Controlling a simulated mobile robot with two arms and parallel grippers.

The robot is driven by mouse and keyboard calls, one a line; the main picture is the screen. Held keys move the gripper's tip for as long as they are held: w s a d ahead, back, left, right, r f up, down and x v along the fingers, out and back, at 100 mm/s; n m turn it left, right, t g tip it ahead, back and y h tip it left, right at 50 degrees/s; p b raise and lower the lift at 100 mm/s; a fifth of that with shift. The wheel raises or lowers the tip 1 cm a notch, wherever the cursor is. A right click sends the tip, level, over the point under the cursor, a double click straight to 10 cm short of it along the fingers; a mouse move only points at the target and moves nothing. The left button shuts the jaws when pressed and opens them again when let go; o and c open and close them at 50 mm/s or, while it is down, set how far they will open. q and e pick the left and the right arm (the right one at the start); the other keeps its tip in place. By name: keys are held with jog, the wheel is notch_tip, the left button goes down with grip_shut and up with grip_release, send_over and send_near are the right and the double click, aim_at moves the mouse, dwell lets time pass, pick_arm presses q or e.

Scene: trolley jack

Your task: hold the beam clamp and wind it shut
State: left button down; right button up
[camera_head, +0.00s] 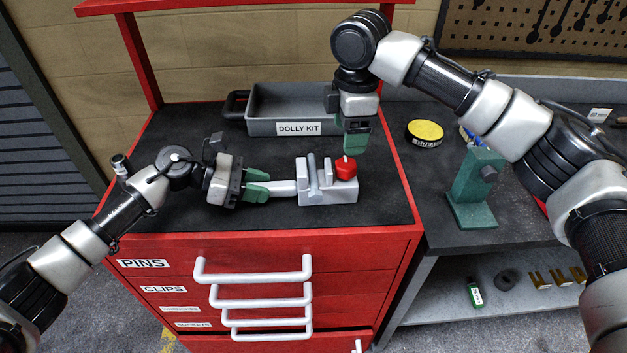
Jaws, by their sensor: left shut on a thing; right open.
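The beam clamp (316,191) is a light grey block with upright jaws, lying on the black top of the red cabinet. A grey handle (283,188) sticks out of its left side. A red knob (346,168) sits at its right end. My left gripper (264,187), with green fingers, is shut on the handle from the left. My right gripper (352,147) points down just above the red knob and is open. Whether its fingertips touch the knob cannot be told.
A grey tray labelled DOLLY KIT (262,129) stands at the back of the cabinet top (180,222). On the dark bench to the right are a yellow-topped round tin (425,131) and a green stand (474,190). The cabinet top in front of the clamp is clear.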

aim_at(346, 163)
jog(key=shift+s+a+f, duration=0.1)
jog(key=shift+s+f, duration=0.25)
jog(key=shift+f, duration=3.8)
